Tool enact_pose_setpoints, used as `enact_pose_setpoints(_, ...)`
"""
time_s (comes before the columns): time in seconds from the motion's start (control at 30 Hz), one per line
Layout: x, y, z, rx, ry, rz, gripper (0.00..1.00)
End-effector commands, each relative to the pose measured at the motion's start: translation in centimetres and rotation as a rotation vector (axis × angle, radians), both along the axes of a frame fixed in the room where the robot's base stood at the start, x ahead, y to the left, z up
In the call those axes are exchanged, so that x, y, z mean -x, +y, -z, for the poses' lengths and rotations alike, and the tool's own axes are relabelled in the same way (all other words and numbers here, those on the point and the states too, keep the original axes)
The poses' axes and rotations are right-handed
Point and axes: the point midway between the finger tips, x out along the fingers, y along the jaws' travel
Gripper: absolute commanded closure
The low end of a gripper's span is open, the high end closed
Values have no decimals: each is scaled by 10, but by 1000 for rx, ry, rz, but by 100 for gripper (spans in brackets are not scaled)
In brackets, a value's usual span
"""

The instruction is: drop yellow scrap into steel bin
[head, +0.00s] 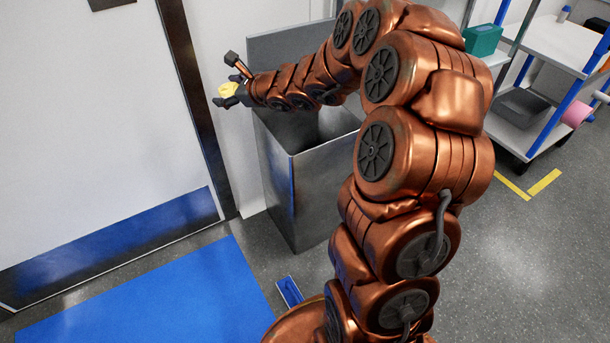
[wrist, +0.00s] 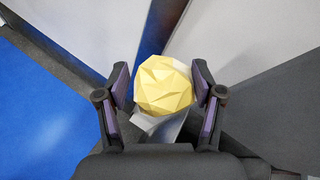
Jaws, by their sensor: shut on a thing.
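The yellow scrap (wrist: 165,86) is a crumpled, faceted lump held between the two fingers of my gripper (wrist: 160,92) in the wrist view. In the head view the scrap (head: 229,89) shows small at the end of my arm, with my gripper (head: 233,93) closed around it. The steel bin (head: 283,190) is a tall, open-topped grey box standing on the floor by the wall. My gripper reaches over the bin's left side in the picture, and the scrap appears just left of its rim. My arm hides part of the bin's opening and its right side.
A white door with a blue kick plate (head: 120,240) is at left. A blue mat (head: 150,300) and a small blue and grey piece (head: 289,291) lie on the floor. A shelf cart (head: 530,130) with a green box (head: 483,40) stands at right. Grey floor is clear at lower right.

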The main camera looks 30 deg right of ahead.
Motion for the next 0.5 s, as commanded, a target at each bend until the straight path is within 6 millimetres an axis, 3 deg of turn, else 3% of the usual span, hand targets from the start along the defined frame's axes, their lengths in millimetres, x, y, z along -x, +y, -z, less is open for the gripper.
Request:
enact_pose_setpoints(0.03, -2, -17, -10, -3, 1, 6, 46)
enact_pose_setpoints(0.2, -3, -76, -16, -4, -2, 21, 46)
enact_pose_setpoints(0.5, 19, -176, -2, -4, 0, 74, 46)
